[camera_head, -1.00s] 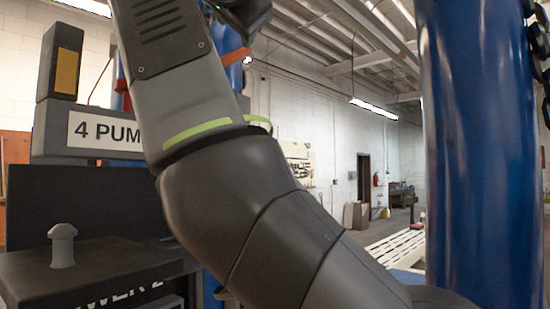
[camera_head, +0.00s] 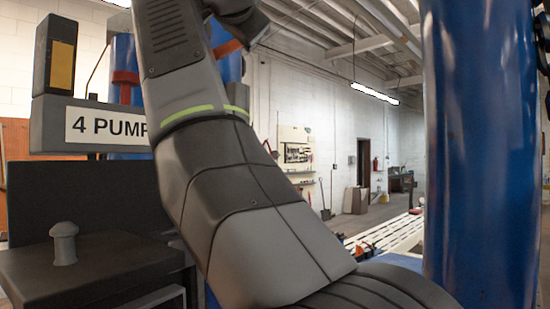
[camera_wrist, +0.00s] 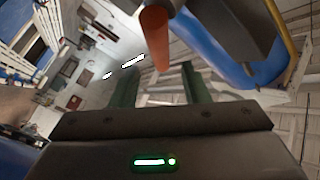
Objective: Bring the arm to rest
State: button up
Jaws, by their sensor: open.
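My arm crosses the middle of the head view, rising from the lower right to the top edge. My gripper is out of the head view. In the wrist view my gripper (camera_wrist: 161,82) shows as two dark green fingers standing apart, with nothing between them that I can see to be held. An orange, round-ended part (camera_wrist: 155,38) shows beyond the fingers; I cannot tell how far away it is.
A bench unit with a sign reading "4 PUMP" (camera_head: 100,126) and a grey knob (camera_head: 64,243) stands left of my arm. A thick blue post (camera_head: 480,150) stands close on the right. A pale slatted surface (camera_head: 390,236) lies between arm and post.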

aim_at(236, 41)
jog(key=w, duration=0.1)
jog(key=w+p, duration=0.1)
jog(key=w, duration=0.2)
jog(key=shift+w+r, duration=0.3)
jog(key=shift+w+a+f+b, duration=0.1)
jog(key=shift+f+b, duration=0.2)
jog(key=shift+b, duration=0.25)
jog(key=shift+s+a+r+n+t+b, duration=0.3)
jog(key=shift+s+r+n+t+b, duration=0.3)
jog(key=shift+t, duration=0.2)
jog(key=shift+w, duration=0.15)
jog(key=shift+r, duration=0.1)
